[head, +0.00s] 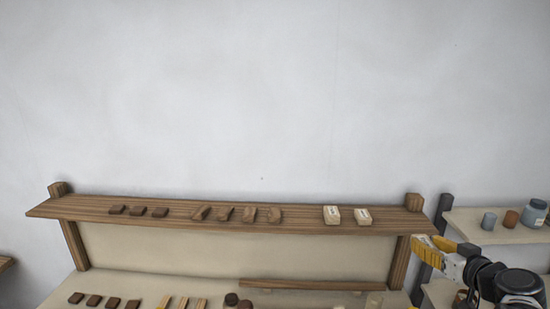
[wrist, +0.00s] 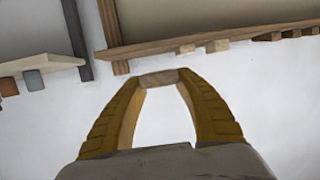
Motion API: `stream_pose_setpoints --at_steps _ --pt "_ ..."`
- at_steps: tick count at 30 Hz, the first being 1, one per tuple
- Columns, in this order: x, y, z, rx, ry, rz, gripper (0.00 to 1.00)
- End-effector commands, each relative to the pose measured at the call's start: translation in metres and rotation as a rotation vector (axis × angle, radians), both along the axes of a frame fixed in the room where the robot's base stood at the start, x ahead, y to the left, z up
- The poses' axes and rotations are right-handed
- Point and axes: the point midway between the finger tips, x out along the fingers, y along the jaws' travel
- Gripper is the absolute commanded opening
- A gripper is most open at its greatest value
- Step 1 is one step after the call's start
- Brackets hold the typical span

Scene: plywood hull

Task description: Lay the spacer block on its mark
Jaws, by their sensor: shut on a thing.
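My gripper (head: 430,243) is at the right end of the wooden shelf in the head view, with its yellow fingers pointing left. In the wrist view, my gripper (wrist: 158,80) is shut on a small brown wooden block (wrist: 158,77), likely the spacer block, held between the fingertips. The block appears clear of any surface there, with white wall behind it. I cannot make out the block in the head view. I cannot pick out its mark in either view.
The wooden shelf (head: 180,203) carries several dark and brown pieces and two pale blocks (head: 347,216). Below it, a bench (head: 60,288) holds small pieces and a long wooden strip (head: 320,285). A side shelf (head: 478,224) with jars stands right, behind a dark post (head: 445,205).

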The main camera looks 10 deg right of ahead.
Motion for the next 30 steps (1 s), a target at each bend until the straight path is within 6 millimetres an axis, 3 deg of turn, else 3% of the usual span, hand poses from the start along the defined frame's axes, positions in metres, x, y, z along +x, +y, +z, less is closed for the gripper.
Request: stream_pose_setpoints --at_steps 7,15,24,30 --pt "0.063 0.073 -0.032 -0.003 -0.001 -0.029 0.2" --pt "0.123 0.179 -0.032 -0.004 -0.004 -0.024 0.2" --pt "0.147 0.265 -0.018 -0.002 -0.002 0.039 0.2" --pt "0.152 0.306 -0.01 -0.001 -0.001 0.081 0.2"
